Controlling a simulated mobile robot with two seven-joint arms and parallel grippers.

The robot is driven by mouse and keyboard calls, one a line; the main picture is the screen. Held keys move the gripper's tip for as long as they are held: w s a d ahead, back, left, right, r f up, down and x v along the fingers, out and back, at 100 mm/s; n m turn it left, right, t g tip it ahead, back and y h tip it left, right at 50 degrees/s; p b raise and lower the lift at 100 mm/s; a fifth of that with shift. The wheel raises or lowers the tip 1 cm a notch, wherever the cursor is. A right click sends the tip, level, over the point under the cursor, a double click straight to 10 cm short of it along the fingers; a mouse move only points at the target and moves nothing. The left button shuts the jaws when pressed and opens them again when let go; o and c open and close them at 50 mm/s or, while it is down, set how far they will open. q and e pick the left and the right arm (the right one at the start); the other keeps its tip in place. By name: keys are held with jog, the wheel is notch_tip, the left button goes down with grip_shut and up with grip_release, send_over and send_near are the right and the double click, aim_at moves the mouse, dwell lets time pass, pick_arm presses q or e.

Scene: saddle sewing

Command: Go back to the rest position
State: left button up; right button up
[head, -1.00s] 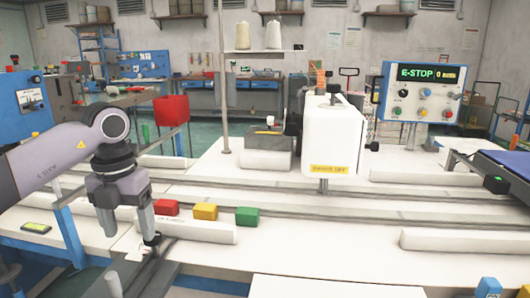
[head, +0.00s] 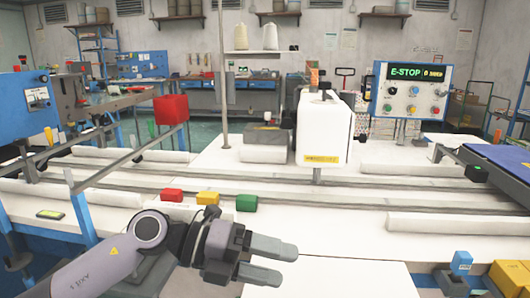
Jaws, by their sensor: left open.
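My left gripper (head: 287,264) shows at the lower middle of the head view, its arm coming in from the lower left. Its two grey fingers point right, are spread apart and hold nothing. It appears over the front part of the white table (head: 345,228). Red (head: 172,195), yellow (head: 207,198) and green (head: 246,203) blocks stand in a row just behind the gripper in the picture. My right gripper is not in view.
A white sewing machine head (head: 323,130) stands at the table's middle. An E-STOP panel (head: 412,92) is at the right. Long white rolls (head: 458,225) and rails lie across the table. Blue (head: 461,262) and yellow (head: 508,278) blocks are at the lower right.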

pick_arm(q)
notch_tip(320, 180, up, 6)
jog(key=w+a+n+t+h, duration=0.2)
jog(key=a+n+t+h, duration=0.15)
jog(key=n+t, duration=1)
jog(key=w+a+f+n+t+y, duration=0.1)
jog(key=a+f+n+t+y, duration=0.2)
jog(key=a+n+t+y, duration=0.45)
jog(key=s+a+f+n+g+y, duration=0.1)
jog(key=a+f+n+g+y, duration=0.25)
jog(key=f+n+y, duration=0.2)
jog(key=s+a+f+n+g+y, duration=0.2)
jog(key=a+f+n+y, duration=0.2)
jog(key=f+n, duration=0.3)
jog(key=s+a+f+n+g+y, duration=0.1)
jog(key=s+a+f+n+g, duration=0.15)
jog(key=s+f+g, duration=0.7)
jog(key=s+a+f+n+g, duration=0.1)
jog(key=s+a+f+g, duration=0.15)
jog(key=s+f, duration=0.75)
jog(key=w+t+p, duration=0.1)
jog(key=t+p, duration=0.1)
jog(key=w+d+t+h+p, duration=0.1)
jog(key=t+p, duration=0.1)
jog(key=w+d+r+t+h+p, duration=0.1)
jog(key=t+p, duration=0.1)
jog(key=t, duration=0.1)
jog(key=shift+w+d+r+m, duration=0.1)
jog(key=shift+w+m, duration=0.05)
jog(key=shift+m, duration=0.15)
